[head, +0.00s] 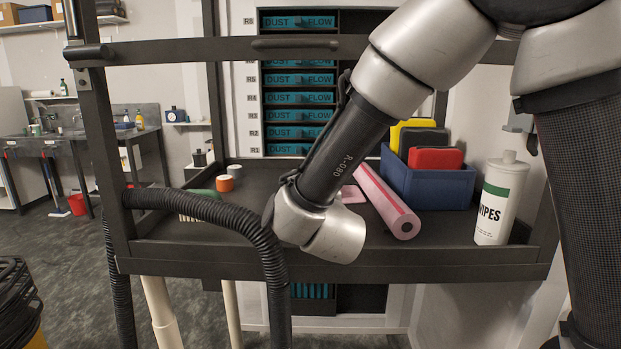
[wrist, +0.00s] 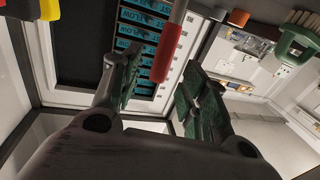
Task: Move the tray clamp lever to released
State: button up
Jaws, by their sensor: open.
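A red grip on a grey rod, which looks like the clamp lever (wrist: 172,45), shows in the wrist view. It extends down from the top edge into the gap between my gripper's fingers (wrist: 158,84). The fingers are open, with dark green pads on each side of the red grip, and do not appear shut on it. In the head view the lever is not seen and my fingers are hidden behind my wrist. My wrist is over the front of the dark tray shelf (head: 450,254). The clamp itself is not clearly visible.
A blue bin (head: 428,188) with coloured items, a pink roll (head: 388,203) and a wipes bottle (head: 500,200) stand right of my arm. A black hose (head: 215,210) crosses the left front. An orange cup (head: 225,183) sits behind it. Filter slots (head: 298,98) are at the back.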

jog(key=shift+w+a, duration=0.15)
jog(key=shift+w, duration=0.75)
jog(key=shift+w+a, duration=0.15)
jog(key=shift+w, duration=0.7)
grip_shut()
